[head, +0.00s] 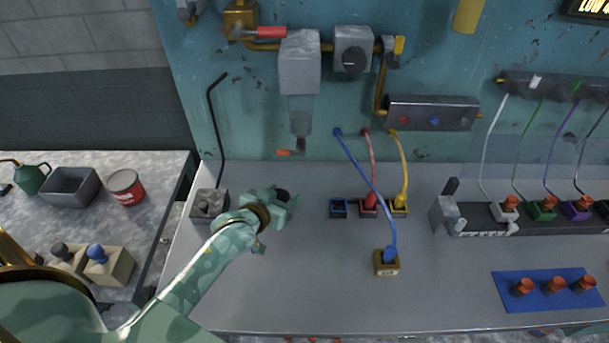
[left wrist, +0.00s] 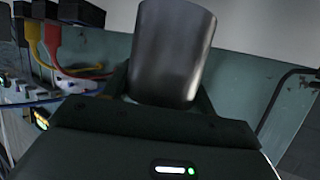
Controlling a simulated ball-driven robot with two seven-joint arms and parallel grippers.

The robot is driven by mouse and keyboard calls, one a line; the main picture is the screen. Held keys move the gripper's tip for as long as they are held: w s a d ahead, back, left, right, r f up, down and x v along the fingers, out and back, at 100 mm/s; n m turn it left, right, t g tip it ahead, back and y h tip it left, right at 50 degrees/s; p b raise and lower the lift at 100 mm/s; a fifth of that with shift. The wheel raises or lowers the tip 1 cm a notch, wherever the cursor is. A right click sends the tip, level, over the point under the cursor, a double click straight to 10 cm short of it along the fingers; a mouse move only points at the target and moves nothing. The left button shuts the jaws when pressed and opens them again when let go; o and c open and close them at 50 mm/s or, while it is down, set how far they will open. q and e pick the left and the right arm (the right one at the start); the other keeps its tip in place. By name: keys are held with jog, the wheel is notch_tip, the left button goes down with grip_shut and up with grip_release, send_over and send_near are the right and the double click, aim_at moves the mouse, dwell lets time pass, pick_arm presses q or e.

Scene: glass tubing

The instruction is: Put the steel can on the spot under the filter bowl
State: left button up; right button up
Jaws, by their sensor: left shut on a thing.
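My left gripper (head: 283,204) is at the left part of the grey bench, below the filter bowl in the head view. It is shut on the steel can (left wrist: 172,50), a smooth dark grey cylinder that fills the upper middle of the left wrist view, slightly tilted there. In the head view the can is mostly hidden by the gripper. The filter bowl (head: 300,116) is translucent and hangs from a grey block on the teal panel, with an orange-tipped drain beneath it. The spot under the bowl cannot be made out. My right gripper is not in view.
A grey block with a bent black rod (head: 210,203) stands left of my gripper. To the right are sockets with blue, red and yellow cables (head: 369,206). A red tin (head: 125,187) and grey bin (head: 71,186) are on the side table.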

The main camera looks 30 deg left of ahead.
pick_arm(q)
jog(key=w+b, duration=0.1)
jog(key=w, duration=0.7)
jog(key=shift+w, duration=0.15)
jog(key=b+x, duration=0.2)
jog(key=x, duration=0.2)
jog(key=shift+r, duration=0.2)
jog(key=shift+f, duration=0.35)
jog(key=shift+r, duration=0.15)
jog(key=o, duration=1.1)
jog(key=shift+c, duration=0.2)
